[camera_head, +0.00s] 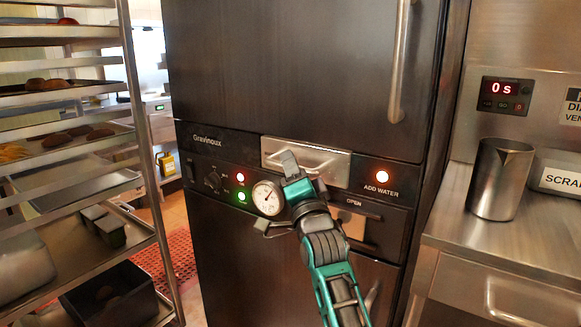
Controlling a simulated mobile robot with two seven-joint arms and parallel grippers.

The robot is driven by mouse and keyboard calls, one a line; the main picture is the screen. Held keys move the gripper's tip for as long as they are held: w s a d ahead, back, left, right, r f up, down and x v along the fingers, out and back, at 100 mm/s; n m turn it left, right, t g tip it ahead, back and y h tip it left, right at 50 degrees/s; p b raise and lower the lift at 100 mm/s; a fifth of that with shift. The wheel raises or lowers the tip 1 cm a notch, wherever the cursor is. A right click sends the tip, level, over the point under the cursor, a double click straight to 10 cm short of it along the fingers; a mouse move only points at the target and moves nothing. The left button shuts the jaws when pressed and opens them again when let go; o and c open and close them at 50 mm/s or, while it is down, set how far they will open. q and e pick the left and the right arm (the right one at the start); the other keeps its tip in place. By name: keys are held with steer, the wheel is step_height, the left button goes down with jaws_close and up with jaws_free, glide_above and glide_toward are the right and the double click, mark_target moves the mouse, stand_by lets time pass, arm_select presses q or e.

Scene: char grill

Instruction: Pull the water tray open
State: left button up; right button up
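The water tray (330,164) shows as a silver metal front set in the black control panel of the Gravinoux oven, left of the lit ADD WATER light (382,177). It looks flush or nearly flush with the panel. My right gripper (293,163) reaches up from below, its tip in front of the left half of the tray front. The tip overlaps the lower edge of the tray front; whether it touches is unclear. The finger gap is hard to make out. My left gripper is not in view.
A round gauge (267,198) and a knob (213,180) are left of my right gripper. A slot marked OPEN (372,215) is below the light. A tray rack (146,130) stands left. A steel counter (450,222) with a metal jug (499,180) stands right.

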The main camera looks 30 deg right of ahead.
steer(key=shift+c, duration=0.3)
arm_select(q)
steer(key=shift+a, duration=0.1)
arm_select(e)
jaws_close()
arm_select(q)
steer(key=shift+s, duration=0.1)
